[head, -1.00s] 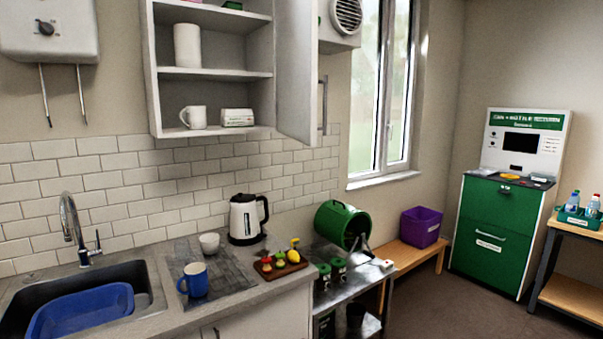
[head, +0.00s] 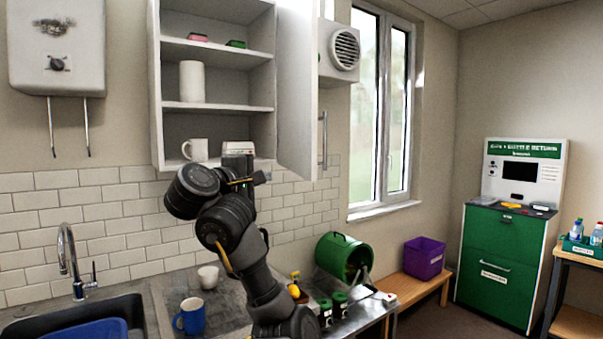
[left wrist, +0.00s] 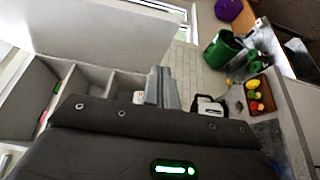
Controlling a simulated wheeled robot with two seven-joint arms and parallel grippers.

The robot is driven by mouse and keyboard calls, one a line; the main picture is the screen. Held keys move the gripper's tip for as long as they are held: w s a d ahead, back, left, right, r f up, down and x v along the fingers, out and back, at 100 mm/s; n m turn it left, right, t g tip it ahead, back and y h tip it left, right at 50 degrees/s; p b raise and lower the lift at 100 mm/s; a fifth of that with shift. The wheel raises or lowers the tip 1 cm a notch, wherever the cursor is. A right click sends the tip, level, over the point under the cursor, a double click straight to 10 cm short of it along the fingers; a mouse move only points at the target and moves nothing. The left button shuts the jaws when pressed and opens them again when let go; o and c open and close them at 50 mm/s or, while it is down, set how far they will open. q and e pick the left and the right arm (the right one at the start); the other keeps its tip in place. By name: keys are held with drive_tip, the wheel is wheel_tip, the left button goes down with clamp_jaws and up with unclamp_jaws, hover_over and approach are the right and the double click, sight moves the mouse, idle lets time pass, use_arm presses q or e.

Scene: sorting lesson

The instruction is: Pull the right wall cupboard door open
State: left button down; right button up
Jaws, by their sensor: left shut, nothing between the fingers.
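The wall cupboard (head: 156,120) hangs on the back wall with its shelves exposed. Its right door (head: 297,90), a plain white panel, stands swung outward, with a metal bar handle (head: 323,140) on its far face. The door also shows as a broad pale panel in the left wrist view (left wrist: 100,30). My left gripper (head: 262,177) is shut and empty, in front of the cupboard's lower right part and left of the door's lower edge. Its fingers show in the left wrist view (left wrist: 163,88), apart from the handle. My right gripper is not in view.
A white mug (head: 196,149) and white canister (head: 191,82) stand on the shelves. A vent unit (head: 343,52) is right of the door. Below are a blue mug (head: 190,316), a green bin (head: 342,258) and, in the left wrist view, a kettle (left wrist: 208,106).

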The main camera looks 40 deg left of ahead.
use_arm(q)
drive_tip(key=p, duration=0.4)
approach(309, 170)
drive_tip(key=w+a, duration=0.3)
drive_tip(key=shift+w+d+r+p, duration=0.15)
drive_tip(key=shift+w+d+p, duration=0.6)
drive_tip(key=shift+w+d, duration=0.35)
drive_tip(key=shift+w, duration=0.25)
drive_tip(key=shift+a, duration=0.1)
